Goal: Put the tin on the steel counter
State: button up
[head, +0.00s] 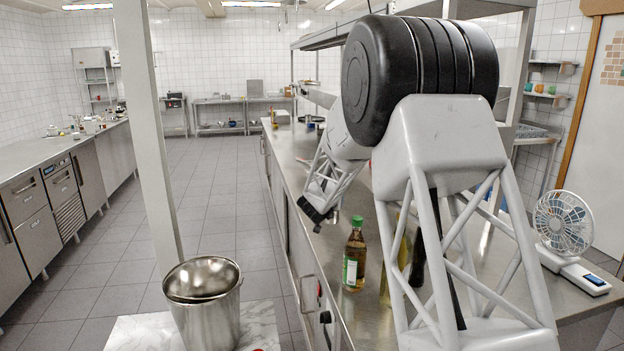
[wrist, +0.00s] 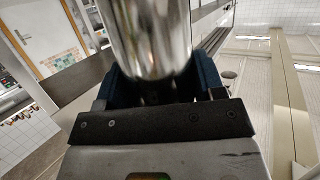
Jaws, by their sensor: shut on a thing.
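The tin (wrist: 150,40) is a shiny metal cylinder in the wrist view, between the two dark blue fingers of my gripper (wrist: 157,85). My gripper is shut on it. In the head view my gripper (head: 317,212) is over the long steel counter (head: 320,258), and the tin is mostly hidden there. I cannot tell whether the tin touches the counter.
A green-capped bottle (head: 355,254) stands on the counter nearer the camera, with another bottle (head: 399,262) partly behind my arm. A white fan (head: 566,225) stands at the right. A steel bucket (head: 205,300) stands on a marble top at the lower left.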

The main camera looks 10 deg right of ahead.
aim_at(331, 223)
jog(key=shift+f, duration=2.95)
jog(key=shift+f, duration=1.9)
jog(key=shift+f, duration=0.1)
jog(key=o, duration=1.2)
jog(key=shift+c, duration=0.2)
jog(key=v, duration=1.2)
jog(key=shift+r, duration=0.2)
